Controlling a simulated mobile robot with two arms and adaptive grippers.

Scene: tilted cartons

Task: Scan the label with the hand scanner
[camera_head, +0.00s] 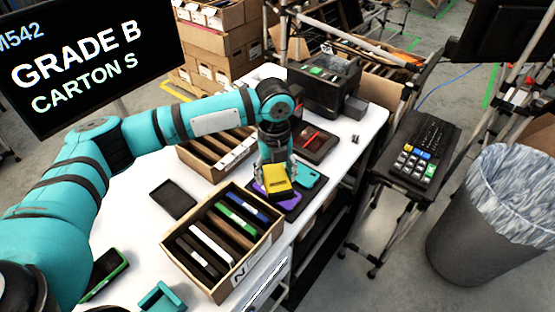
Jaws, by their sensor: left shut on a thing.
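My left gripper (275,160) reaches down over the right part of the white table. It is shut on a yellow thing with dark edges (277,179), which looks like the hand scanner. The yellow thing is over a purple phone-like device (284,201) on a dark pad; I cannot tell whether they touch. A teal device (308,176) lies beside it on the pad. An open carton (225,285) with several upright devices stands in front and has a white label (240,272) with a letter N. No other label is clear. My right gripper is out of view.
A second carton (200,160) stands behind the arm. A dark tablet (173,199), a green-edged device (104,274) and a teal holder (162,298) lie on the table. A black printer (326,84) is at the back. A monitor (90,60) reads "GRADE B CARTON S".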

